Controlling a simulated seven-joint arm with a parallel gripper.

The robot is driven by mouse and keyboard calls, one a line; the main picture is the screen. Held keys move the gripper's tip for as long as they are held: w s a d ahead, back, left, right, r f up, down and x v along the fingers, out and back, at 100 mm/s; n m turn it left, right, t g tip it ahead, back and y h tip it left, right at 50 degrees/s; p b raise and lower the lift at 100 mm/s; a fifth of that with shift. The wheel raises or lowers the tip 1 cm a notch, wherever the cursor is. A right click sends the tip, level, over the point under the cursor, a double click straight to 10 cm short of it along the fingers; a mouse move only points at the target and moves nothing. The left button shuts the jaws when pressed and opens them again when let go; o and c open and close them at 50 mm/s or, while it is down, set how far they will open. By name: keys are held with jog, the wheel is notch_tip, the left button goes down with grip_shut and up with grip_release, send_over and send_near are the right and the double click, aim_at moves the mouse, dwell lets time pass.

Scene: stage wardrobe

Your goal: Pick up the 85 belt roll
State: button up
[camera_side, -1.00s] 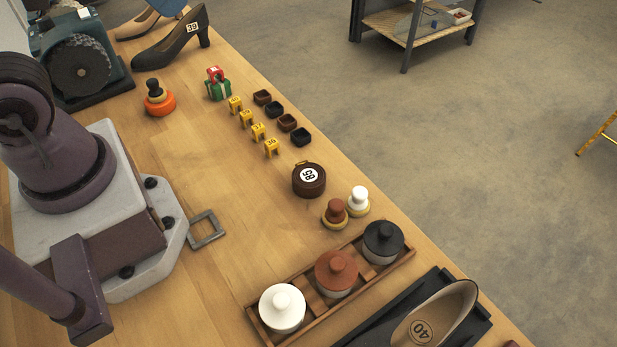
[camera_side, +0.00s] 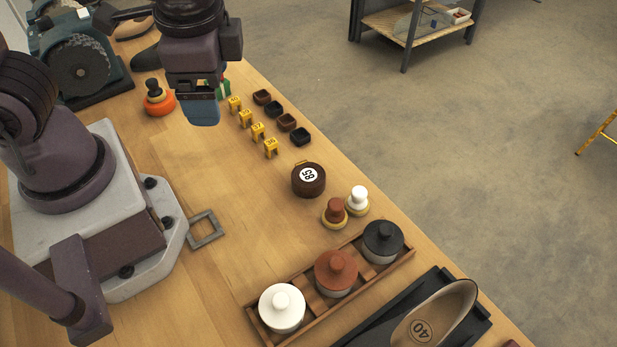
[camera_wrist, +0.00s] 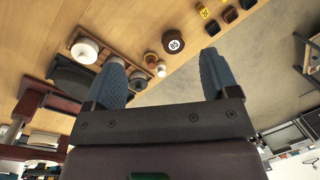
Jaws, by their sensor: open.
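The 85 belt roll (camera_side: 309,181) is a dark brown round roll with a white "85" label on top. It lies flat on the wooden table near its right edge, and it also shows in the wrist view (camera_wrist: 173,46), ahead of the fingers. My gripper (camera_side: 204,116) is above the table, up and to the left of the roll in the side view, and apart from it. Its two blue fingers (camera_wrist: 163,80) are spread with nothing between them in the wrist view. In the side view my gripper hides most of the red and green piece and part of the dark shoe.
Yellow numbered markers (camera_side: 257,131) and small dark trays (camera_side: 287,122) stand beyond the roll. Brown (camera_side: 334,212) and white (camera_side: 358,199) knobbed pieces stand close below it. A wooden rack (camera_side: 300,311) holds three lidded pots. Table around the roll's left is clear.

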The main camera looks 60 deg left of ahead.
jog(key=d+f+m+t+y, duration=0.2)
jog(key=f+m, duration=0.4)
jog(key=m, duration=0.1)
jog(key=d+f+m+t+y, duration=0.3)
jog(key=f+m, duration=0.3)
jog(key=m, duration=0.1)
jog(key=d+f+m+t+y, duration=0.2)
jog(key=d+f+m+t, duration=0.1)
jog(key=f+m, duration=0.3)
jog(key=shift+w+f+m+y, duration=0.25)
jog(key=shift+f+m+y, duration=0.15)
jog(key=shift+f, duration=0.2)
jog(key=shift+w+d+r+m+t+h, duration=0.1)
jog(key=shift+w+d+m+t+h, duration=0.55)
jog(key=shift+w+d+t, duration=0.35)
jog(key=shift+w+h, duration=0.25)
jog(key=shift+w, duration=0.05)
send_near(309, 175)
jog(key=x, duration=0.3)
jog(key=shift+w, duration=0.1)
jog(key=shift+t, duration=0.3)
jog(key=shift+x, duration=2.7)
jog(key=c, duration=0.7)
